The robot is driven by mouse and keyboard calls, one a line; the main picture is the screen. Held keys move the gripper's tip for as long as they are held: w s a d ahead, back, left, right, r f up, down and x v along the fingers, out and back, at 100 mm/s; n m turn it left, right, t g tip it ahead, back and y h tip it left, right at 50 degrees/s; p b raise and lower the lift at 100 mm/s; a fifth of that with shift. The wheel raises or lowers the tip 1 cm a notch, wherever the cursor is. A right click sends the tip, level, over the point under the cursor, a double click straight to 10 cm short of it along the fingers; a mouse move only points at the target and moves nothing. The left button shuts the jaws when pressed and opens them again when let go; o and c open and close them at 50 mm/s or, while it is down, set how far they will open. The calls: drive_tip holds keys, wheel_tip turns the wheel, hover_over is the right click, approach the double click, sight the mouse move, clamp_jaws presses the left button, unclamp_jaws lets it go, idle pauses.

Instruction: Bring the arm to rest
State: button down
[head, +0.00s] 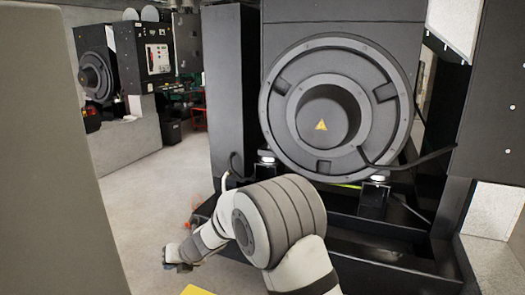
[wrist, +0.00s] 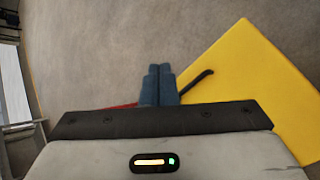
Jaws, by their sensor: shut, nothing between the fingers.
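My gripper (wrist: 159,72) is in the middle of the wrist view. Its two blue fingers are together with nothing between them. In the head view my arm reaches forward and bends down to the left, and my gripper (head: 172,262) shows small at its far end, over the floor. The arm is bent in front of the black genset (head: 339,120), whose round housing carries a yellow warning triangle.
A yellow panel (wrist: 262,80) lies beyond the fingers at right in the wrist view, with a dark hooked rod (wrist: 197,82) and a red strip (wrist: 122,105) nearby. A grey wall (head: 55,150) stands close at left. Grey floor (head: 150,180) is open between. Another genset (head: 97,75) stands far back left.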

drive_tip(key=s+d+r+n+h, duration=0.1)
drive_tip(key=s+d+r+n, duration=0.25)
drive_tip(key=d+n, duration=0.3)
drive_tip(key=s+d+r+n+h, duration=0.1)
drive_tip(key=s+d+r+n, duration=0.3)
drive_tip(key=d, duration=0.4)
drive_tip(key=s+d+r+n+h, duration=0.1)
drive_tip(key=s+d+r+n, duration=0.1)
drive_tip(key=d+r+n, duration=0.4)
drive_tip(key=s+d+n+h, duration=0.2)
drive_tip(key=s+d+n, duration=0.5)
drive_tip(key=d, duration=0.4)
drive_tip(key=s+d+f+n+h, duration=0.1)
drive_tip(key=s+d+n+h, duration=0.2)
drive_tip(key=s+d+n, duration=0.5)
drive_tip(key=s+d, duration=0.2)
drive_tip(key=d, duration=0.1)
drive_tip(key=shift+s+f+g+h, duration=0.15)
drive_tip(key=shift+s+g+h, duration=0.1)
drive_tip(key=shift+g+h, duration=0.05)
